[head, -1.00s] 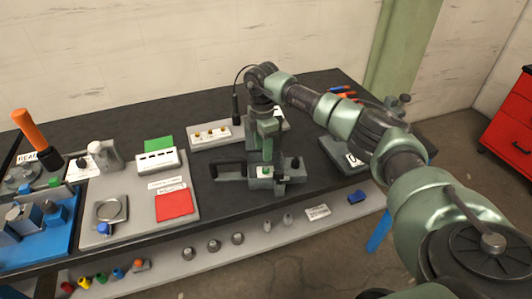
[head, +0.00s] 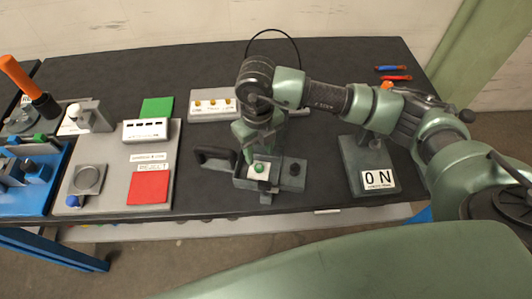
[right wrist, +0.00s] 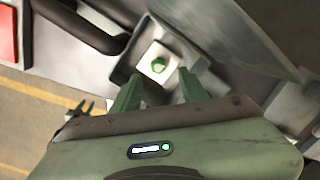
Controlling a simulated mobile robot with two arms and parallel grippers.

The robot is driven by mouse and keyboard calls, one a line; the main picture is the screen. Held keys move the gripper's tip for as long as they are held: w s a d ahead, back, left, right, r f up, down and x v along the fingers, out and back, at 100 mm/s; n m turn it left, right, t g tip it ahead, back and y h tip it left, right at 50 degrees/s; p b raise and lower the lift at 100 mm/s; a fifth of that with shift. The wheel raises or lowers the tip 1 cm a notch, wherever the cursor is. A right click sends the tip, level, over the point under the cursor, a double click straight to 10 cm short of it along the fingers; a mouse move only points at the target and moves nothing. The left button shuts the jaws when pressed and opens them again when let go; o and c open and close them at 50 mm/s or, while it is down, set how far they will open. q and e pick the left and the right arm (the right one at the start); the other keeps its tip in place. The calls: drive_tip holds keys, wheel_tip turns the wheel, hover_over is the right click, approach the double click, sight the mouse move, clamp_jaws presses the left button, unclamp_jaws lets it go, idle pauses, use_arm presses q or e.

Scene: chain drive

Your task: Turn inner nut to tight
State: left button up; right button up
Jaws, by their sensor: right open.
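A small green nut (head: 260,168) sits on a white square plate in a dark grey fixture (head: 290,182) with a black handle to its left. In the right wrist view the green nut (right wrist: 158,65) lies just beyond the tips, between the lines of the two fingers. My right gripper (head: 249,155) points down over the fixture, close to the nut. In the right wrist view its green fingers (right wrist: 160,84) stand apart with nothing between them. I cannot tell whether this nut is the inner one. My left gripper is not in view.
A white strip with brass pieces (head: 212,104) is behind. A grey board with a red REJECT pad (head: 149,187) and a green pad (head: 157,107) is left. The back of the black table is mostly clear.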

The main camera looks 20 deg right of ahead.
sight(259, 167)
drive_tip(key=shift+s+a+f+p, duration=0.15)
drive_tip(key=shift+a+f+p, duration=0.05)
drive_tip(key=shift+f, duration=0.45)
drive_tip(key=shift+s+a+f+p, duration=0.15)
drive_tip(key=shift+a+f+p, duration=0.05)
drive_tip(key=shift+f, duration=0.4)
drive_tip(key=shift+w+d+f, duration=0.1)
drive_tip(key=shift+f, duration=0.55)
drive_tip(key=shift+w+d+f, duration=0.1)
drive_tip(key=shift+f, duration=0.5)
drive_tip(key=shift+d+f+p, duration=0.1)
drive_tip(key=shift+f+p, duration=0.2)
drive_tip(key=shift+f, duration=0.25)
clamp_jaws()
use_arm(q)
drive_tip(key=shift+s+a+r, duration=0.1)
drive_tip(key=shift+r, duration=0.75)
